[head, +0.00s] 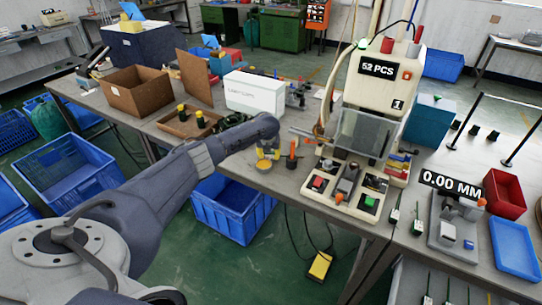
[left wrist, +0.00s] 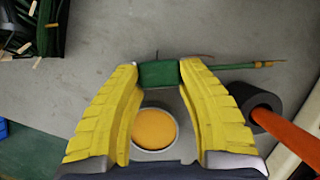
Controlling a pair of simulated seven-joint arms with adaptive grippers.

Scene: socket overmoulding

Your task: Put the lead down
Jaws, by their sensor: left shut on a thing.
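My left gripper (head: 266,154) is over the near edge of the workbench, left of the moulding machine. In the left wrist view its yellow fingers (left wrist: 159,70) are shut on the green block-shaped body of the lead (left wrist: 159,75). A thin green cable with a yellowish tip runs out to the right from the held body. The grey bench top (left wrist: 120,40) lies beneath; I cannot tell whether the lead touches it. In the head view the lead is too small to make out. My right gripper is not in view.
A yellow disc in a grey round holder (left wrist: 155,128) lies between my fingers' bases in view. Right of it stands a black cylinder (left wrist: 258,100) with an orange handle. Dark green leads (left wrist: 35,25) lie upper left. The machine (head: 385,90) stands to the right.

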